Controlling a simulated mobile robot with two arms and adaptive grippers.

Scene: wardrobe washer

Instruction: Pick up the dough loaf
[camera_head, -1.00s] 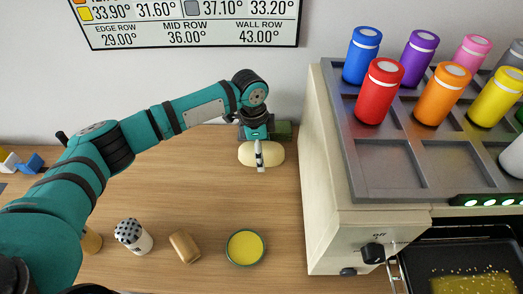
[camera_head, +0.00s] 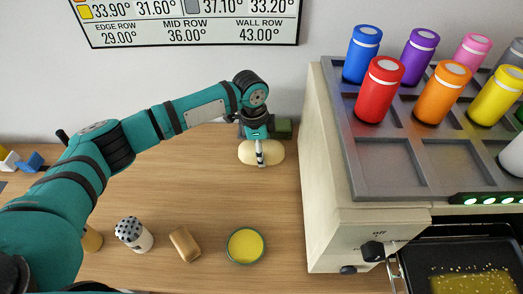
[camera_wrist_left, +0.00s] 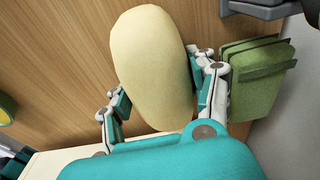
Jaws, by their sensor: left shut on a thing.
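The dough loaf (camera_head: 247,153) is a pale cream oval on the wooden counter, near the wall and left of the oven. My left gripper (camera_head: 260,155) reaches down over it from above. In the left wrist view the loaf (camera_wrist_left: 152,62) lies between the two fingers of the gripper (camera_wrist_left: 158,95), which are shut on its sides. The loaf looks to be at or very near the counter; I cannot tell whether there is a gap under it. My right gripper is not in view.
A green container (camera_head: 283,129) stands right behind the loaf, close to the right finger. The cream oven (camera_head: 325,180) stands to the right, with coloured canisters on top. A yellow-filled bowl (camera_head: 245,246), brown block (camera_head: 185,244) and dotted shaker (camera_head: 133,234) stand in front. The mid-counter is clear.

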